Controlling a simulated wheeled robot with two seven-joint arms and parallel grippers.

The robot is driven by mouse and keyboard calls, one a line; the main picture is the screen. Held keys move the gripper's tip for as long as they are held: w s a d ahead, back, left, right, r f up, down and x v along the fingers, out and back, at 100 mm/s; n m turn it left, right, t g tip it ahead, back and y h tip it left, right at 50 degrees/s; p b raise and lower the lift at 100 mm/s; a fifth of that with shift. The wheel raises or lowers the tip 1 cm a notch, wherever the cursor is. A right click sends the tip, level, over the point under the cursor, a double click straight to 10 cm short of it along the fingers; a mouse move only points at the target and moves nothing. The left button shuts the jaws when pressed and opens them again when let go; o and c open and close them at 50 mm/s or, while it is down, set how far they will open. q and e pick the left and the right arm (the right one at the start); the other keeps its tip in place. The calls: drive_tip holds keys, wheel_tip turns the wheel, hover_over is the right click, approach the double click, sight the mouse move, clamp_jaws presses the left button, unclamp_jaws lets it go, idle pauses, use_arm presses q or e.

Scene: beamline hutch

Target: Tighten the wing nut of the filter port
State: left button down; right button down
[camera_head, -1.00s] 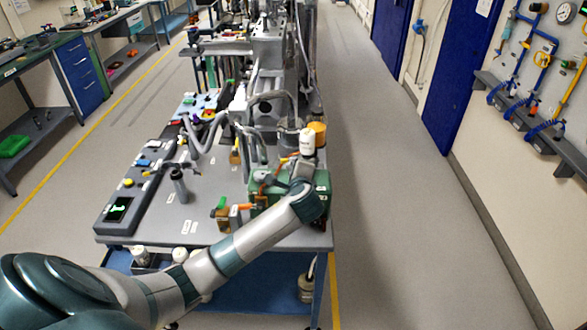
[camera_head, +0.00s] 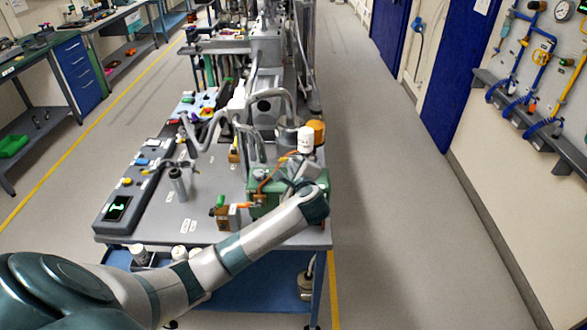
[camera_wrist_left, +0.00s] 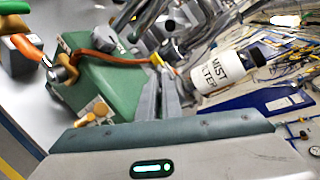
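The green pump body (camera_head: 262,205) sits at the near right corner of the grey cart top. It also fills the left middle of the left wrist view (camera_wrist_left: 112,92). A white bottle labelled mist filter (camera_wrist_left: 228,78) stands by the pump, and shows upright in the head view (camera_head: 305,140). My left gripper (camera_head: 298,178) is over the pump, just below the bottle in the picture. In the left wrist view its two grey fingers (camera_wrist_left: 160,78) lie close together beside the bottle. A small yellow part (camera_wrist_left: 156,60) shows near the fingertips. I cannot make out the wing nut or whether the fingers hold it.
An orange cable (camera_wrist_left: 108,57) crosses the pump. Grey hoses (camera_head: 205,130) and a control panel with a lit green screen (camera_head: 117,208) occupy the cart top (camera_head: 180,232). The floor at right is clear.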

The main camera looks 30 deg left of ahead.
use_arm(q)
drive_tip(key=shift+a+f, duration=0.1)
idle(0.5)
drive_tip(key=c, duration=1.9)
unclamp_jaws()
drive_tip(key=shift+a, duration=0.15)
drive_tip(key=shift+w+r, duration=0.1)
drive_tip(key=shift+r, duration=0.1)
